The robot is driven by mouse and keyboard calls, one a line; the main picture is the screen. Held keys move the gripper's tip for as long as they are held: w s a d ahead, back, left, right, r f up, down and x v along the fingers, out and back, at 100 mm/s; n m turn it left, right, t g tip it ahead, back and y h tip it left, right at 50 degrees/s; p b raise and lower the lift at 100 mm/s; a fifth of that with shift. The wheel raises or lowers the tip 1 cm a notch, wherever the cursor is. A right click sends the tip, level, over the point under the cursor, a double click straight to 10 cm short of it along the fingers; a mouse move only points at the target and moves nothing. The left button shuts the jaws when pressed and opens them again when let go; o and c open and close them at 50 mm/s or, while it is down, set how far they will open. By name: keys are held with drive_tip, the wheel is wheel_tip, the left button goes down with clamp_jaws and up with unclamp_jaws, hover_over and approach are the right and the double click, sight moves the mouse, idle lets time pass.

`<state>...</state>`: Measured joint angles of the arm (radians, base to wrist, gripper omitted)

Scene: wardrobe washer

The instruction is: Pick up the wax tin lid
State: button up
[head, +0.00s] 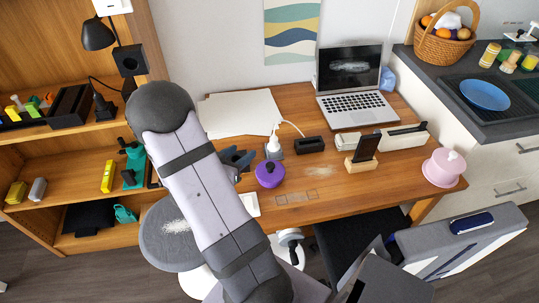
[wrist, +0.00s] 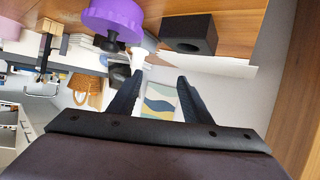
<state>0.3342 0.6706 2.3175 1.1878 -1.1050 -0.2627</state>
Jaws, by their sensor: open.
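A round purple tin or lid with a dark knob (head: 268,174) sits on the wooden desk (head: 310,212), near its middle. It also shows at the top of the wrist view (wrist: 112,18), partly cut off. A pink round pot with a knobbed lid (head: 443,168) stands at the desk's right end. I cannot tell for certain which is the wax tin lid; no label is readable. My gripper (wrist: 160,80) is open and empty, its two dark fingers apart.
A white bottle-like item (head: 273,143) and a black block (head: 309,145) stand behind the purple piece. A phone on a wooden stand (head: 365,150), a stapler-like item (head: 403,136) and a laptop (head: 352,85) are to the right. Paper sheets (head: 240,112) lie at the back left.

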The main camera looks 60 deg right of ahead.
sight(269, 166)
drive_tip(key=s+g, duration=0.1)
drive_tip(key=s, duration=0.1)
drive_tip(key=s+d+r+m+p, duration=0.1)
drive_tip(key=s, duration=0.2)
drive_tip(key=s+d+r+m+g+p, duration=0.1)
drive_tip(key=s, duration=0.1)
drive_tip(key=shift+s+r+g+h, duration=0.15)
drive_tip(key=shift+g+h, duration=0.15)
drive_tip(key=shift+h, duration=0.1)
drive_tip(key=f, duration=0.1)
drive_tip(key=f+b, duration=0.1)
drive_tip(key=s+f+m, duration=0.1)
drive_tip(key=shift+a+f, duration=0.35)
drive_tip(key=shift+f, duration=0.05)
drive_tip(key=shift+a+f+y, duration=0.2)
drive_tip(key=shift+f+y, duration=0.1)
drive_tip(key=shift+f, duration=0.15)
drive_tip(key=shift+p+x, duration=0.4)
drive_tip(key=shift+x, duration=3.3)
drive_tip(key=shift+a, duration=0.1)
clamp_jaws()
